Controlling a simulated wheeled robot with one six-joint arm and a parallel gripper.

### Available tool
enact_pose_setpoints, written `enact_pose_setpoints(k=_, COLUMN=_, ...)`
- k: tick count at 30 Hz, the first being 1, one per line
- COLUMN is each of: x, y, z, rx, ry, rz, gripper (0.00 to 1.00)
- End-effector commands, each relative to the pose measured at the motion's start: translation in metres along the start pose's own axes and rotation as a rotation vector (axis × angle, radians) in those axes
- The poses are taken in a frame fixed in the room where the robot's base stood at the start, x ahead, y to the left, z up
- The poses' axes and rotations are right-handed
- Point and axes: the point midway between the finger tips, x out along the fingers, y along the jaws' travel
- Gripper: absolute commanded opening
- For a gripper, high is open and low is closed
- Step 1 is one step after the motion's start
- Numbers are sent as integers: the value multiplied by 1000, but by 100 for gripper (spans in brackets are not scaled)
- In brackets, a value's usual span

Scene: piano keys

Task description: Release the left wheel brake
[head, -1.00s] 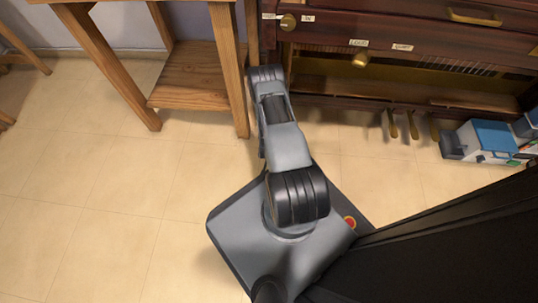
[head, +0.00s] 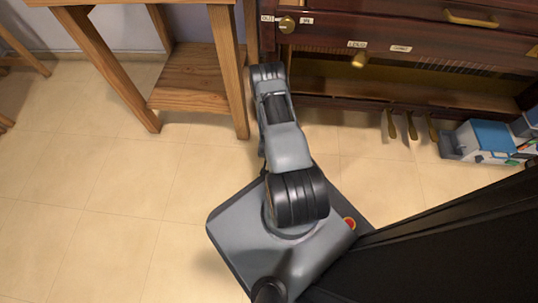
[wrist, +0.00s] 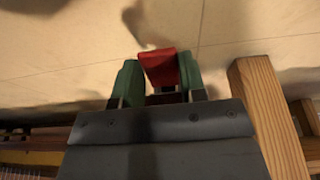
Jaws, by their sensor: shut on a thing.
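In the wrist view my gripper (wrist: 159,76) has a green finger on each side of a red lever-like piece (wrist: 158,64). It is shut on this red piece, close above the pale floor. The red piece looks like the wheel brake lever, but the wheel itself is hidden behind the gripper body. In the head view my arm reaches forward to the lower left corner of the dark wooden piano (head: 400,36). My gripper and the brake are hidden there behind the arm.
A wooden stand (head: 193,78) is close to the left of my arm; its post (wrist: 268,112) shows at right in the wrist view. Brass pedals (head: 411,125) hang under the piano. A blue-and-white box (head: 490,138) sits at right. The tiled floor at left is clear.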

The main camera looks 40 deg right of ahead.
Motion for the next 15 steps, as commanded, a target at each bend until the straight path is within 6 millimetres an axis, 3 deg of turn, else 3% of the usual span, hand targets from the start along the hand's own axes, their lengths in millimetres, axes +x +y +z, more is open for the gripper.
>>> enact_pose_setpoints(k=7, x=-14, y=-3, z=-9, rx=-1, ry=-202, rz=-15, gripper=15)
enact_pose_setpoints(k=15, x=-12, y=-3, z=-9, rx=-7, ry=-269, rz=-5, gripper=15)
